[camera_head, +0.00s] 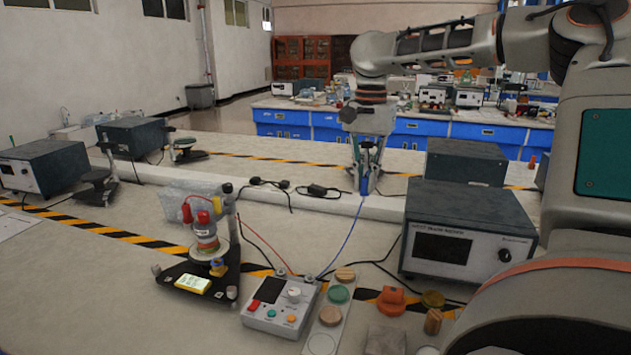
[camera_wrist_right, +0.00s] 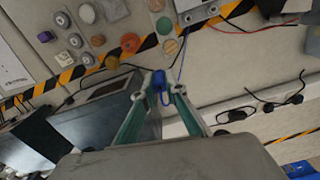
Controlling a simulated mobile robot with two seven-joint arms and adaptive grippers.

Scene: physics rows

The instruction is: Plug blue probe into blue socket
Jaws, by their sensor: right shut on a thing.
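My right gripper (camera_head: 366,168) hangs down in the middle of the head view, shut on the blue probe (camera_head: 364,186). In the right wrist view the probe (camera_wrist_right: 158,79) sits between the fingertips (camera_wrist_right: 160,88). A thin blue cable (camera_head: 346,238) runs from the probe down to the white meter box (camera_head: 282,305). The probe is held in the air, well apart from the instrument stand (camera_head: 196,285) on its black base at the left. A small blue spot with a yellow top (camera_head: 218,267) shows on that base; I cannot tell whether it is the blue socket. My left gripper is not in view.
A red cable (camera_head: 262,239) runs between stand and meter box. A grey instrument (camera_head: 463,235) stands right of the gripper. Black cables (camera_head: 325,191) lie left of the gripper.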

